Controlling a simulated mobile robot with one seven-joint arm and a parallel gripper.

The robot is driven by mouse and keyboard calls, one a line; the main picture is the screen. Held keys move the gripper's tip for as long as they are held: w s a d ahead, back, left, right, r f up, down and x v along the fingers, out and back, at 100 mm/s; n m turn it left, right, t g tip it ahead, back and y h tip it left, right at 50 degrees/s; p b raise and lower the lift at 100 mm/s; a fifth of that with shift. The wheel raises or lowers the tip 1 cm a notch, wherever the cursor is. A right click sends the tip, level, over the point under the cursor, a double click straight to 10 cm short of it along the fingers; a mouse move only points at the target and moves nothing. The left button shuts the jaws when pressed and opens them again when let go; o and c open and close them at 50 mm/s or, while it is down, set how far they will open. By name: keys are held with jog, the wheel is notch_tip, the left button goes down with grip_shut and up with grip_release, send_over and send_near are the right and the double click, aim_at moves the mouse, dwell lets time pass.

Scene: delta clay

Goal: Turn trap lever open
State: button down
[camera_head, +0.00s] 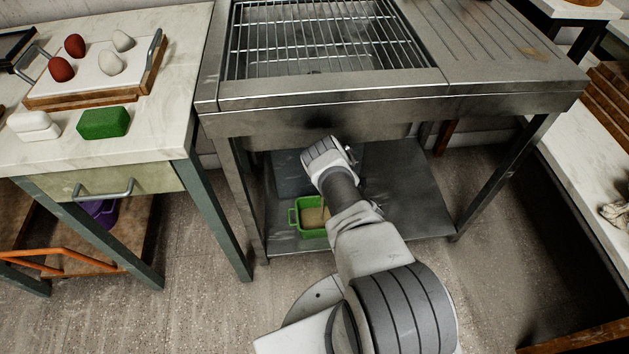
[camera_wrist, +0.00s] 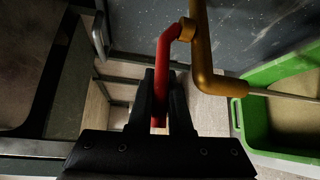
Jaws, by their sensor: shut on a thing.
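In the wrist view a red bent lever (camera_wrist: 166,58) joins a yellow-brown pipe (camera_wrist: 202,50) at a collar. My gripper (camera_wrist: 160,95) is shut on the lower end of the red lever, with one black finger on each side of it. In the head view my arm reaches under the steel sink table (camera_head: 330,110), and my wrist hides the fingers and the lever. A green tub (camera_head: 293,217) stands on the lower shelf below the sink; it also shows at the right of the wrist view (camera_wrist: 252,118), next to the pipe.
The sink's front legs and the lower steel shelf (camera_head: 410,200) surround my arm. A counter (camera_head: 165,125) at the left holds a tray (camera_head: 95,98) with several egg-shaped things and a green block (camera_head: 104,122). Another counter (camera_head: 590,150) stands at the right. Bare floor lies between.

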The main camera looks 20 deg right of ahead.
jog(key=shift+d, duration=0.1)
dwell(0.3)
jog(key=c, duration=0.8)
grip_release()
jog(key=shift+c, duration=0.2)
jog(key=shift+s, duration=0.1)
jog(key=p+v, duration=0.6)
jog(key=v, duration=1.1)
jog(key=shift+s+d, duration=0.1)
jog(key=shift+d, duration=0.05)
